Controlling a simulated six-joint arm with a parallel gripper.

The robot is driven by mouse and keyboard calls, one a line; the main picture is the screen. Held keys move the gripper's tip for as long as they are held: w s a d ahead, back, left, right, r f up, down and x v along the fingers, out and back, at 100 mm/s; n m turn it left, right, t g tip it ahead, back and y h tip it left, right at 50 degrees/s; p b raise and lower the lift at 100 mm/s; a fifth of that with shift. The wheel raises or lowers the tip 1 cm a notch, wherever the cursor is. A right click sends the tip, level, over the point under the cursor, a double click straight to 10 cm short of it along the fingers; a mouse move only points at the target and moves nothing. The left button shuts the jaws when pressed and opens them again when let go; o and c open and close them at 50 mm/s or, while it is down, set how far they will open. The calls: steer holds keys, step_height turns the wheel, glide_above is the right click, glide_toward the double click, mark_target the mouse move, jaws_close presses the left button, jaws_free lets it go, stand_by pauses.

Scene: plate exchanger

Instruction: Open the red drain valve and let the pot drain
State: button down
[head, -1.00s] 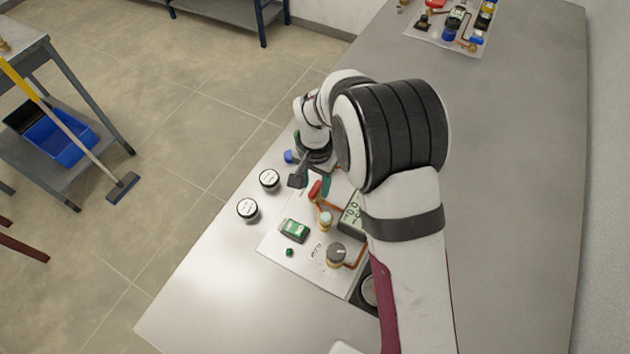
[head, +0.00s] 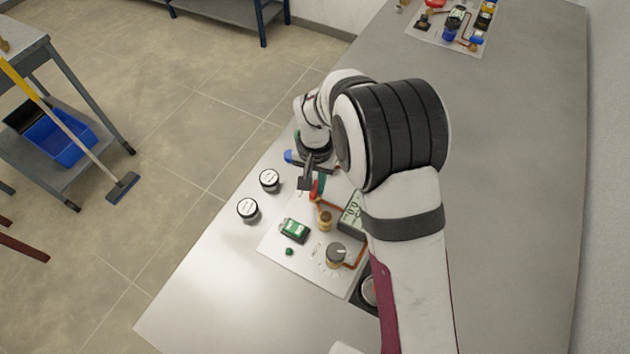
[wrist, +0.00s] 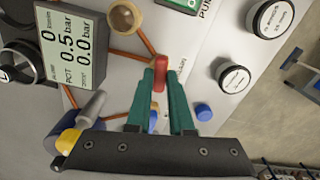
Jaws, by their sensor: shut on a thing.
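The red drain valve's handle (wrist: 160,72) is between the teal fingertips of my gripper (wrist: 160,74) in the wrist view. My gripper is shut on it. In the head view a little red of the handle (head: 317,189) shows beside my gripper (head: 312,184); most of the valve is hidden there. The display (wrist: 70,42) reads 0 on top, POT 0.5 bar, and 0.0 bar at the bottom. The pot's inside and any draining water cannot be made out.
An amber-topped fitting (head: 325,221), a green switch (head: 294,230) and a grey dial (head: 336,253) stand close by on the white board (head: 305,262). Two lidded jars (head: 269,180) (head: 247,209) stand left of it. The near-left bench is clear.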

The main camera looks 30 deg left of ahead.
steer(key=n, duration=1.1)
steer(key=shift+n, duration=2.2)
steer(key=c, duration=0.8)
jaws_free()
steer(key=shift+r, duration=0.1)
